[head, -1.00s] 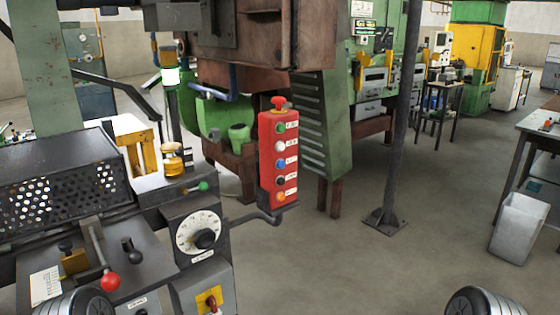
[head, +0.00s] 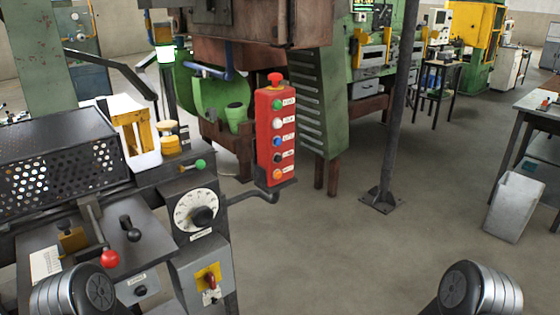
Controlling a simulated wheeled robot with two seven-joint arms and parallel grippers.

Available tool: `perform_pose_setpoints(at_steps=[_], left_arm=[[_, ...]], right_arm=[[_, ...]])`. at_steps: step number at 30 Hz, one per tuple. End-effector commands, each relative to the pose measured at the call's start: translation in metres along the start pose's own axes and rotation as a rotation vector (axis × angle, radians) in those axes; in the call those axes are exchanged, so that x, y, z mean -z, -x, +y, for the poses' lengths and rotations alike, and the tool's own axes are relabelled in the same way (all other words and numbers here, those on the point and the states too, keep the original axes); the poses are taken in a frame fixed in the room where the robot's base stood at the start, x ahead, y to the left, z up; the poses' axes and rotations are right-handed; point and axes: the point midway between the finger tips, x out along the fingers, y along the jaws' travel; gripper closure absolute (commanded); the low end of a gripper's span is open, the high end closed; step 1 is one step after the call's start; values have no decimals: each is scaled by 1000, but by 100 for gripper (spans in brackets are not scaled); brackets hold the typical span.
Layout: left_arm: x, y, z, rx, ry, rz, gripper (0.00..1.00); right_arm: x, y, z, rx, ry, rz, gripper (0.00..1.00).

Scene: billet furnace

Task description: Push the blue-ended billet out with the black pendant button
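The red pendant (head: 263,135) hangs upright on a bent arm in the middle of the head view. A red mushroom knob tops it. Down its face run green, white, blue, black (head: 277,157) and orange buttons, each with a small white label too small to read. The blue-ended billet is not distinguishable in this view. Only parts of my two arms show at the bottom left and bottom right corners, well apart from the pendant. Neither gripper is in view.
Left of the pendant stands a console with a dial (head: 196,211), a red-knobbed lever (head: 109,258) and a perforated black guard (head: 60,155). A post (head: 389,130) stands right of the pendant. A grey bin (head: 514,207) stands by the right bench. Open floor lies between.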

Motion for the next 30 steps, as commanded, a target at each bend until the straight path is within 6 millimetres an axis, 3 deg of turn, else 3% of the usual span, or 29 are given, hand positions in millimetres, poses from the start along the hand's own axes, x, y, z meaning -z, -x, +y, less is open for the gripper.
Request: perform_pose_setpoints(at_steps=[9, 30], left_arm=[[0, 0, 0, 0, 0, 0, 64], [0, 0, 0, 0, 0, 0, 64]], right_arm=[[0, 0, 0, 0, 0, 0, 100], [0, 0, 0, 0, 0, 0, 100]])
